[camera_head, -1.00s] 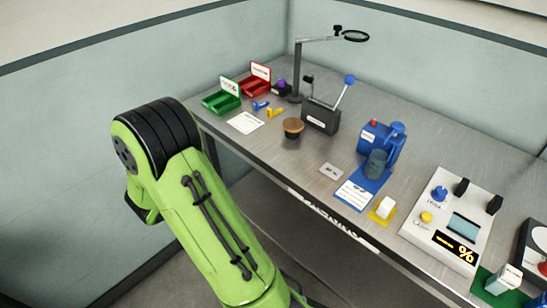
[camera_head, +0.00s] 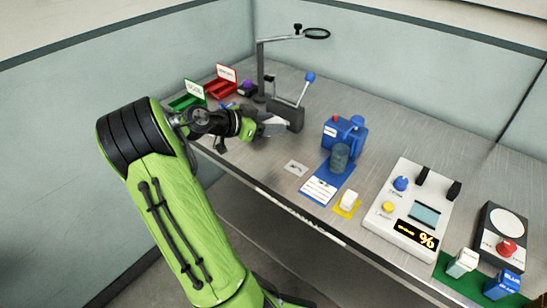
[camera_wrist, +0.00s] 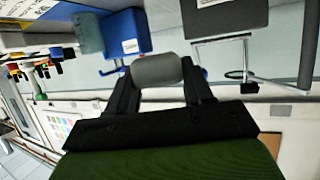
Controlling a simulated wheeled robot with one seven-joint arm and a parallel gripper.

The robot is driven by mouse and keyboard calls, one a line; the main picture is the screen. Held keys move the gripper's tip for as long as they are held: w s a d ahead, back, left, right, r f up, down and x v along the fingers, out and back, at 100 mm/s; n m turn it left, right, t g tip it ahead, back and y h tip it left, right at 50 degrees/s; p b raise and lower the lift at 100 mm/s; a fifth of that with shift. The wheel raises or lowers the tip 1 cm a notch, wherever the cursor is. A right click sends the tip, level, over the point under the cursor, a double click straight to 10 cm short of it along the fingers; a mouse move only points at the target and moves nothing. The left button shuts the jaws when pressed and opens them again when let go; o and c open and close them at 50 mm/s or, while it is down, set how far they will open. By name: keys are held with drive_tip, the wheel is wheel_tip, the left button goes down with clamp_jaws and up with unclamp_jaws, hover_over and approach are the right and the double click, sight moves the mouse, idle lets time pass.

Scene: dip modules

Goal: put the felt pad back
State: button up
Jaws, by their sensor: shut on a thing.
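My gripper (camera_head: 272,127) reaches over the bench's left part, close in front of the dark lever press. In the wrist view its two dark fingers are shut on a grey, rounded block, which looks like the felt pad (camera_wrist: 157,70). In the head view, the arm and fingers mostly hide what is held. The brown-topped round thing seen earlier is hidden behind the gripper now.
The lever press (camera_head: 290,112) and magnifier stand (camera_head: 261,70) stand behind the gripper. A blue machine (camera_head: 347,131) with a grey cup (camera_head: 340,158) is to the right. Green (camera_head: 187,103) and red (camera_head: 220,88) bins stand far left.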

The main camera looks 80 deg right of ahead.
sight(273, 158)
drive_tip(key=shift+m+y, duration=0.3)
drive_tip(key=f+b, duration=0.1)
drive_tip(key=f, duration=0.2)
drive_tip(key=f+b, duration=0.1)
drive_tip(key=f, duration=0.2)
drive_tip(key=s+f+b, duration=0.1)
drive_tip(key=f, duration=0.3)
drive_tip(key=shift+a, duration=0.1)
drive_tip(key=o, duration=1)
drive_tip(key=shift+r+g, duration=0.1)
drive_tip(key=shift+g, duration=0.2)
